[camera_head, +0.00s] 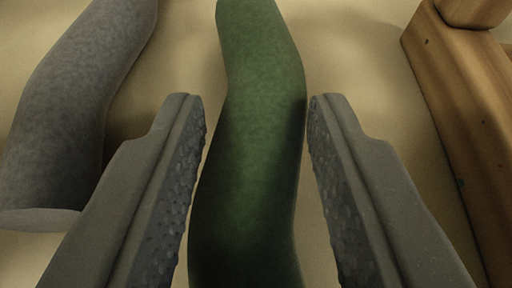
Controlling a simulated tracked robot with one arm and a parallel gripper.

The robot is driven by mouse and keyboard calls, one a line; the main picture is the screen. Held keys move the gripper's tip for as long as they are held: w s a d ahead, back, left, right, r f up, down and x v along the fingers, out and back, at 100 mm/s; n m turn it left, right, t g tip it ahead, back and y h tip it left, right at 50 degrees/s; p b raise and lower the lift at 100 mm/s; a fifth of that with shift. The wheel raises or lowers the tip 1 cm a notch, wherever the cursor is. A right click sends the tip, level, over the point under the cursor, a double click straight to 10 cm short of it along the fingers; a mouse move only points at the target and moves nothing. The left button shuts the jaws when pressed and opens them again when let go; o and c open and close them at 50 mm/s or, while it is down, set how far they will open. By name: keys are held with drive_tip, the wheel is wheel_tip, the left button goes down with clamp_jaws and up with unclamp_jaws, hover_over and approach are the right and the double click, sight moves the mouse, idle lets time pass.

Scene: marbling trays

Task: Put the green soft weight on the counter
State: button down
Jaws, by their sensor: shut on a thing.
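The green soft weight (255,130) is a long, slightly bent roll running from the top edge to the bottom edge of the view. Both its ends are out of view. My gripper (257,112) has one grey, studded finger on each side of it and is shut on it around its middle. The lower part of the weight lies in shadow between the fingers. The counter cannot be told for sure in this view.
A grey soft roll (75,90) lies to the left, close to my left finger. A wooden piece (455,95) with a rounded wooden part on top stands to the right. The pale surface (350,50) between them is bare.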

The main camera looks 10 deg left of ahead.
drive_tip(key=c, duration=1)
unclamp_jaws()
drive_tip(key=shift+v, duration=6.05)
